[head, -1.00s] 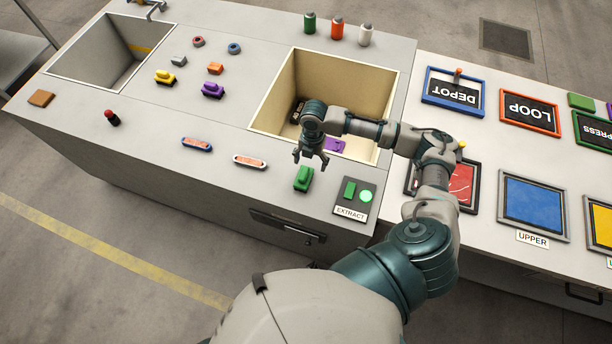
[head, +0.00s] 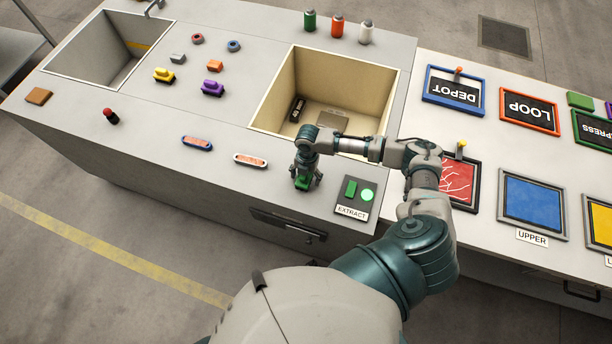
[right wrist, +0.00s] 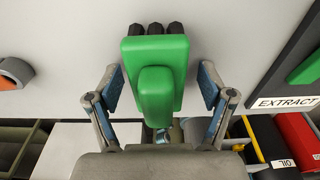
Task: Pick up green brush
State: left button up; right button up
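The green brush (head: 302,184) lies on the grey worktop, left of the EXTRACT panel. In the right wrist view the brush (right wrist: 154,75) shows a green block, a raised green grip and dark bristle ends at the top. My right gripper (head: 305,179) is down over the brush and hides much of it in the head view. In the right wrist view my right gripper (right wrist: 159,88) is open, with one finger on each side of the brush and visible gaps between the pads and the green body. My left gripper is not in view.
The EXTRACT panel (head: 350,211) with a green block and a lit green button stands close right of the gripper. A deep open bin (head: 273,104) lies just behind. Two oval brushes, blue-rimmed (head: 197,142) and white-rimmed (head: 250,160), lie left. The front worktop further left is mostly clear.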

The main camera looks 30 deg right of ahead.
jog(key=shift+a, duration=0.25)
jog(key=c, duration=1.2)
jog(key=shift+r, duration=0.1)
jog(key=shift+d, duration=0.1)
jog(key=shift+d+r, duration=0.1)
jog(key=shift+r, duration=0.15)
notch_tip(320, 180, up, 3)
jog(key=shift+w+r, duration=0.1)
jog(key=s+a, duration=0.3)
jog(key=a, duration=0.1)
jog(key=s+a+r, duration=0.1)
jog(key=s+a, duration=0.2)
jog(key=a, duration=0.1)
jog(key=s+a+b, duration=0.1)
jog(key=s+a, duration=0.2)
jog(key=a, duration=0.2)
jog(key=shift+s+r, duration=0.15)
jog(key=shift+s, duration=0.25)
jog(key=o, duration=0.7)
jog(key=shift+c, duration=0.2)
jog(key=c, duration=0.4)
jog(key=shift+w, duration=0.1)
